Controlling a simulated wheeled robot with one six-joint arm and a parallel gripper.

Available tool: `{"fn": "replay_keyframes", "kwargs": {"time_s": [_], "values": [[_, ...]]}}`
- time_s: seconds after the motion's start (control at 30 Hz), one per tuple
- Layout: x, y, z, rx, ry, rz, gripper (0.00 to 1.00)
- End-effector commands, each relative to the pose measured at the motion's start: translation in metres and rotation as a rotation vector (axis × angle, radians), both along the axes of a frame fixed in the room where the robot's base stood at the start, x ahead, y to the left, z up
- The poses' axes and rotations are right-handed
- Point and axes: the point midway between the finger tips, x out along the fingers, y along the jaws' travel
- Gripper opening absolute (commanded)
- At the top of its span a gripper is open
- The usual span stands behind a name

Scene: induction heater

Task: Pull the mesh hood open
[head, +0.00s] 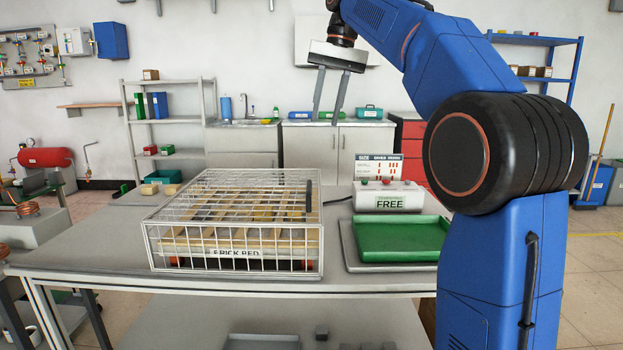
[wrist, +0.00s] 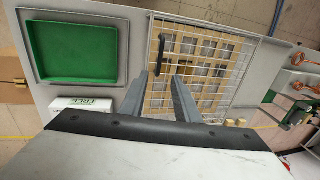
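The mesh hood (head: 234,224) is a white wire cage lying closed over a brick bed on the workbench. Its dark upright handle (head: 308,196) is at the hood's right side in the head view. The hood (wrist: 205,55) and the dark handle (wrist: 161,48) also show in the wrist view, ahead of the fingertips. My gripper (head: 327,112) is raised well above and behind the hood in the head view. Its two grey fingers are apart with nothing between them, and they do not touch the handle. In the wrist view the gripper (wrist: 160,76) points toward the handle side of the hood.
A green tray (head: 401,238) sits right of the hood on the workbench (head: 90,250). A white control box (head: 388,196) marked FREE stands behind the tray, with a small sign behind it. Small tan blocks (head: 172,189) lie behind the hood's left. Air above the hood is clear.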

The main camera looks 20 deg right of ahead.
Motion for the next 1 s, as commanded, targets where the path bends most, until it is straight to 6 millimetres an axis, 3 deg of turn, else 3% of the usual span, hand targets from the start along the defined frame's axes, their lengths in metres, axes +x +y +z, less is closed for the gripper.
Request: {"fn": "replay_keyframes", "kwargs": {"time_s": [0.27, 1.0], "values": [[0.003, 0.003, -0.012, 0.002, 0.005, -0.002, 0.29], [0.011, 0.027, -0.137, 0.001, 0.006, -0.001, 0.29]]}}
